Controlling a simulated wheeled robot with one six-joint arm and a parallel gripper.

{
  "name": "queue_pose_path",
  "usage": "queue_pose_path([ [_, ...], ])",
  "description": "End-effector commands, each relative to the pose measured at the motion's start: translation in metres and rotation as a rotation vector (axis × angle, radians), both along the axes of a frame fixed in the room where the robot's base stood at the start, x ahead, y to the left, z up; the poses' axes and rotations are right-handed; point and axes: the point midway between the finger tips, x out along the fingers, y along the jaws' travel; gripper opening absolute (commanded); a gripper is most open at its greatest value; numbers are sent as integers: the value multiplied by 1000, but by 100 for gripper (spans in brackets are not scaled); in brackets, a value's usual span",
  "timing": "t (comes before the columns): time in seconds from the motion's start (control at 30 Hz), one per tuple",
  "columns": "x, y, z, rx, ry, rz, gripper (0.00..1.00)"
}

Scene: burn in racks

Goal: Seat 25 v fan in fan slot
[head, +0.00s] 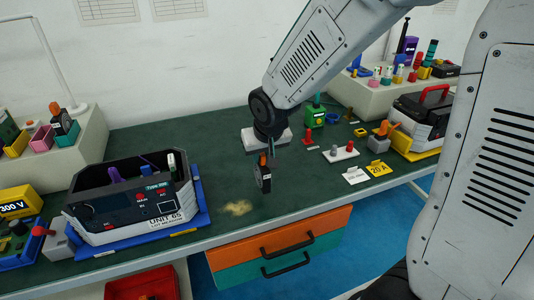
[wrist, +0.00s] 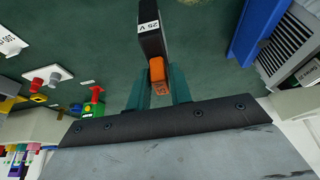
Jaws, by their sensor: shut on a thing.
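My gripper (head: 265,157) points down above the green bench and is shut on the 25 V fan (head: 264,181). The fan is a dark flat block with an orange tab and a white label. In the wrist view the label on the fan (wrist: 152,38) reads 25 V, and the teal fingers of my gripper (wrist: 157,90) close on its orange tab. The fan hangs upright, apart from other things. An open-topped black unit marked Unit 65 (head: 128,212) stands to its left on a blue tray. I cannot make out the fan slot.
A yellowish stain (head: 238,208) lies on the bench between the unit and the fan. Orange and teal drawers (head: 285,240) hang below the front edge.

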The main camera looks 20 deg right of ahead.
Motion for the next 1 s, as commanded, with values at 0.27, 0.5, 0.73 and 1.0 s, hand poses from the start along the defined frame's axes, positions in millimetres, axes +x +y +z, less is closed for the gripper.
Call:
queue_pose_path([
  [0.27, 45, -29, -5, 1, 0, -3, 0],
  [0.5, 59, -38, -7, 0, 0, -1, 0],
  [0.73, 59, -38, -40, -1, 3, 0, 0],
  [1.0, 59, -38, -42, -1, 0, 0, 0],
])
